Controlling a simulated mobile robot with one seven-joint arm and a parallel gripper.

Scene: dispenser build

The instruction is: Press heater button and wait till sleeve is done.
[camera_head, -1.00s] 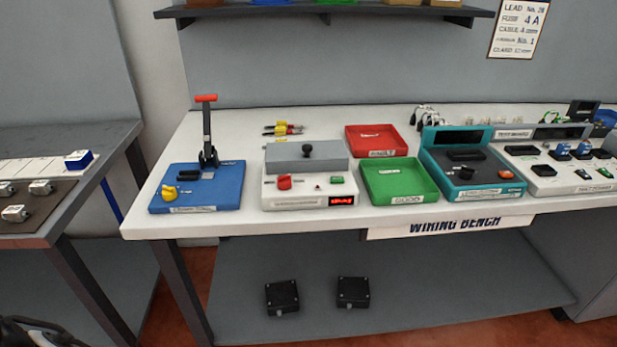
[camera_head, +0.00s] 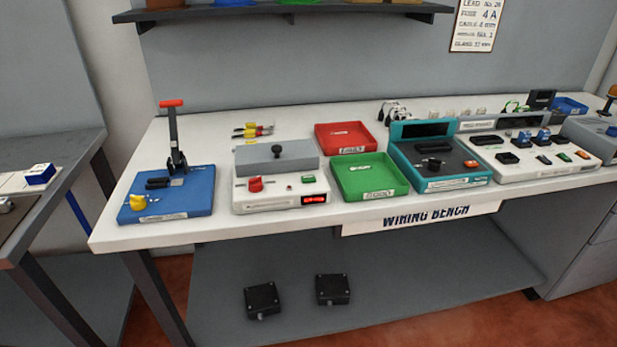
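The heater (camera_head: 277,160) is a white box with a grey lid and a black knob on top, standing on the wiring bench (camera_head: 232,228) left of the green tray. Its front panel has a red knob (camera_head: 255,184), a small green button (camera_head: 307,179) and a lit red display (camera_head: 314,199) too small to read. The lid looks shut. No sleeve can be made out; whether one is inside the heater is hidden. My gripper is not in view.
A blue crimping press (camera_head: 166,194) with a red-tipped lever stands left of the heater. Red (camera_head: 346,138) and green (camera_head: 370,176) trays and a teal tester (camera_head: 439,163) stand to its right. Pliers (camera_head: 253,130) lie behind it. Two black boxes (camera_head: 262,300) sit below the bench.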

